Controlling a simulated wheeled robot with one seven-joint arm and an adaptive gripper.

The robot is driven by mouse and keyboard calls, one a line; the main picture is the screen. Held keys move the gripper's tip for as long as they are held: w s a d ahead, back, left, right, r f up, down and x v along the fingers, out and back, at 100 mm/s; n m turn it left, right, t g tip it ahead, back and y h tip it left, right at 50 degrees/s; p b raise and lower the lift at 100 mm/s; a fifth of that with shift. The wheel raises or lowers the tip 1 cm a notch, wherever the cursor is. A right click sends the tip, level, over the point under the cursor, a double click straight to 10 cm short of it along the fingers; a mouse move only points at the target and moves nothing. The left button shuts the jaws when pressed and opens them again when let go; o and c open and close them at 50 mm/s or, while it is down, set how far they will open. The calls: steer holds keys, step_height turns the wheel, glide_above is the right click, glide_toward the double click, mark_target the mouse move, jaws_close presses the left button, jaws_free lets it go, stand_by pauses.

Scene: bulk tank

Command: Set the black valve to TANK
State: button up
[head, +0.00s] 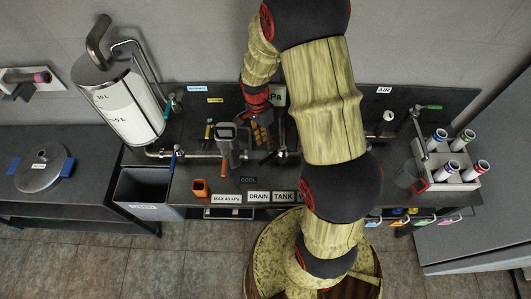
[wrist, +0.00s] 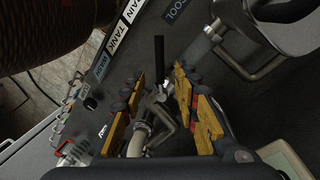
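The black valve handle (wrist: 159,50) is a slim black bar in the wrist view, standing out from a metal valve body (wrist: 154,104) on a pipe. It points toward the top of the picture, to the right of the TANK label (wrist: 120,36). My gripper (wrist: 160,78) is open, with one yellow-padded finger on each side of the valve and visible space between. I cannot tell whether either finger touches it. In the head view my gripper (head: 262,132) is over the pipework, partly covered by my arm. The TANK label (head: 283,197) sits beside DRAIN (head: 258,197) on the bench front.
A steel tank (head: 118,100) stands at the left, above a grey bin (head: 147,190). A metal jug-like vessel (head: 228,140) is close to my gripper. A white rack of tubes (head: 447,168) is at the right.

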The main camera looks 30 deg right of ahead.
mark_target(268, 157)
steer(key=shift+s+f+b, duration=0.1)
steer(key=shift+s+f, duration=0.15)
steer(key=shift+f, duration=1)
steer(key=shift+s+f+b, duration=0.1)
steer(key=shift+s+f, duration=0.15)
steer(key=shift+f, duration=1.05)
steer(key=shift+s+f+b, duration=0.1)
steer(key=shift+s+f, duration=0.15)
steer(key=shift+f, duration=1)
steer(key=c, duration=0.3)
steer(key=c, duration=0.4)
jaws_close()
